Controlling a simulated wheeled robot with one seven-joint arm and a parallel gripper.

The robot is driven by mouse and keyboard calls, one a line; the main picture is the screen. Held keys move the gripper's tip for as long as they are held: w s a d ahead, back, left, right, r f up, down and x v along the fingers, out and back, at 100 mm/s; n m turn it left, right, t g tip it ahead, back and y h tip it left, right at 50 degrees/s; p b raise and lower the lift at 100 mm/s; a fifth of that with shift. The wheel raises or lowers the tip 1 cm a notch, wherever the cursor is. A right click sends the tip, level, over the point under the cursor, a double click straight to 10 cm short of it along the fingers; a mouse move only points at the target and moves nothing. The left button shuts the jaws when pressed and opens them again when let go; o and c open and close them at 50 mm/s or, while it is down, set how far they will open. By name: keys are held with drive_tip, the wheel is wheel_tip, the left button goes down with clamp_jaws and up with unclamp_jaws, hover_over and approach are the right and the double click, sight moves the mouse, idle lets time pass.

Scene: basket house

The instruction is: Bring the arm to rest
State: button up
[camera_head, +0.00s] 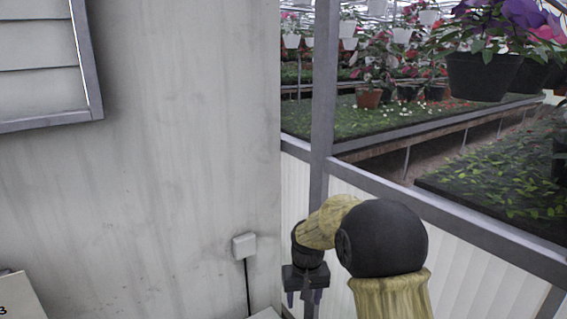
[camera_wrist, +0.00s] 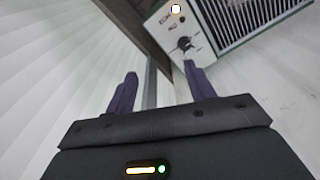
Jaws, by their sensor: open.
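My gripper (camera_head: 304,298) hangs pointing down at the bottom middle of the head view, in front of the white panel wall. My arm, yellow-brown with a black joint, bends over from the lower right to reach it. In the wrist view my gripper (camera_wrist: 155,85) has its two dark purple fingers spread apart, with nothing between them. Whether it touches anything below cannot be seen.
A white wall (camera_head: 180,160) with a small box and cable (camera_head: 244,246) stands to the left. A grey window rail (camera_head: 440,215) runs behind my arm, with plants beyond. A device with a knob and grille (camera_wrist: 185,42) shows ahead in the wrist view.

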drive_tip(key=s+d+r+p, duration=0.2)
drive_tip(key=s+d, duration=0.3)
drive_tip(key=s, duration=0.5)
drive_tip(key=s+d+r+m+t+p, duration=0.1)
drive_tip(key=s+d+r, duration=0.2)
drive_tip(key=s, duration=0.8)
drive_tip(key=shift+d+r+m+t+p, duration=0.3)
drive_tip(key=shift+d+r+p, duration=0.1)
drive_tip(key=shift+d, duration=0.65)
